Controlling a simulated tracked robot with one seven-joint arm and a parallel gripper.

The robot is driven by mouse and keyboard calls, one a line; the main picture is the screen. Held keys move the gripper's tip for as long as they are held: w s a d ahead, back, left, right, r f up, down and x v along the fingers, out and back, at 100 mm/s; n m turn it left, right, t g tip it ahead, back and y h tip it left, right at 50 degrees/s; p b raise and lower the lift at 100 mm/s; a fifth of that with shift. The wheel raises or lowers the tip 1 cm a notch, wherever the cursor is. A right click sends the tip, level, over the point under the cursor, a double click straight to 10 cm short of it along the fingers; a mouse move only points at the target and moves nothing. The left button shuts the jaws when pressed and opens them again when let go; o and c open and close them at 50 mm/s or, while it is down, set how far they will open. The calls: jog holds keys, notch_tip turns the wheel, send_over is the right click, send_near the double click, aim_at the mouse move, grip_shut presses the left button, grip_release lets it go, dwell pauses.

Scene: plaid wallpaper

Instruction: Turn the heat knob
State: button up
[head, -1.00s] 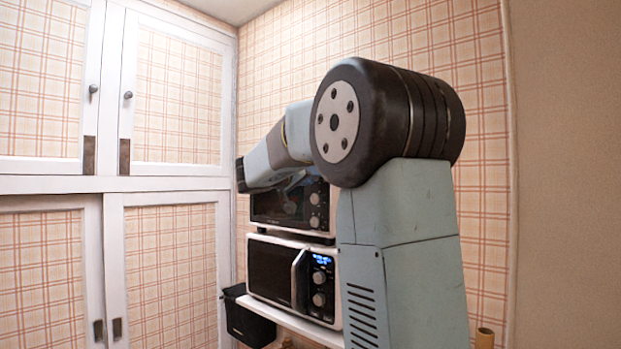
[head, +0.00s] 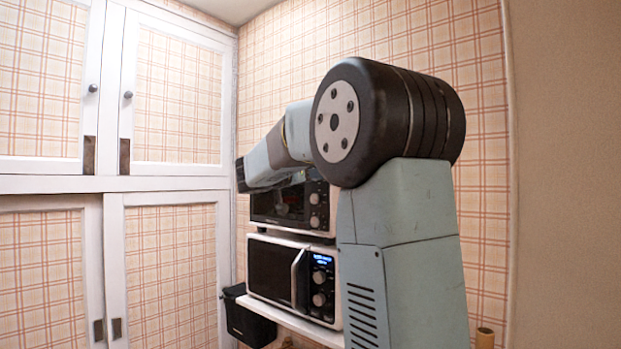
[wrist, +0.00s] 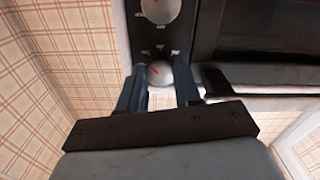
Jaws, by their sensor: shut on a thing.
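The upper oven (head: 280,207) is dark-fronted, with round silver knobs in a column on its right side. In the wrist view, one silver knob (wrist: 160,72) with a red mark sits between the two fingers of my gripper (wrist: 159,80). The fingers are shut on its sides. A second silver knob (wrist: 160,9) with a red mark shows beyond it on the same black panel. The printed labels are too small to read, so I cannot tell which knob is the heat knob.
A white microwave (head: 292,276) with a blue display stands under the oven on a white shelf (head: 310,327). A black bin (head: 248,318) is at the shelf's left. White cabinets (head: 165,180) stand left. Plaid wall is close behind. The oven's door handle (wrist: 265,90) lies right of the fingers.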

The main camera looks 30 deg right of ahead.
jog(key=shift+f, duration=0.1)
jog(key=o, duration=0.8)
jog(key=shift+w, duration=0.1)
jog(key=shift+c, duration=0.2)
jog(key=v, duration=1.4)
jog(key=shift+d, duration=0.1)
